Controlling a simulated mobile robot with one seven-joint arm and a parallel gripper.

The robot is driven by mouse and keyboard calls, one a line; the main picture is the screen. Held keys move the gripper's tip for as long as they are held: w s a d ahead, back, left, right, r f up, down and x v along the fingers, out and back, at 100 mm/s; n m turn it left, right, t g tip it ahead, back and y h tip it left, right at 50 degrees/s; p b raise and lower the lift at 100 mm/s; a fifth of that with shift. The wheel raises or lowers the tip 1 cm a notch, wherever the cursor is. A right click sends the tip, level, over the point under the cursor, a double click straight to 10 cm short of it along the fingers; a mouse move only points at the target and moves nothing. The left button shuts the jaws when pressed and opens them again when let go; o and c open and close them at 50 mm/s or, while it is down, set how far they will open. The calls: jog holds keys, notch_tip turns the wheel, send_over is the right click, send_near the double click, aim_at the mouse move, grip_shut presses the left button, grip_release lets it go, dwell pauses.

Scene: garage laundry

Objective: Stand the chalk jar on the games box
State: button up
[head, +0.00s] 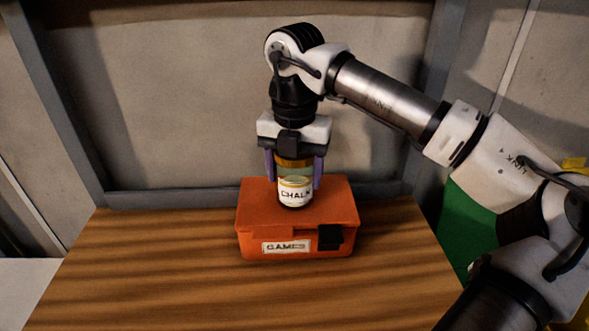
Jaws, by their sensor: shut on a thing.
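The chalk jar (295,192) is a small upright jar with a white label reading CHALK and an amber-coloured top part. My gripper (293,176) points straight down and is shut on the jar, with one purple finger on each side of it. The orange games box (256,215) stands on the wooden table, with a GAMES label and a black latch on its front. The jar is over the middle of the box's lid. I cannot tell whether its base touches the lid or is slightly above it.
The wooden table (140,270) is clear to the left, right and front of the box. A grey-framed wall panel (190,110) rises behind the table. A green object (468,222) and a bit of yellow (574,163) show at the right beyond the table.

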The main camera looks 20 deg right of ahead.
jog(key=o, duration=1.1)
notch_tip(320, 180, up, 12)
jog(key=shift+r, duration=0.15)
jog(key=shift+s, duration=0.1)
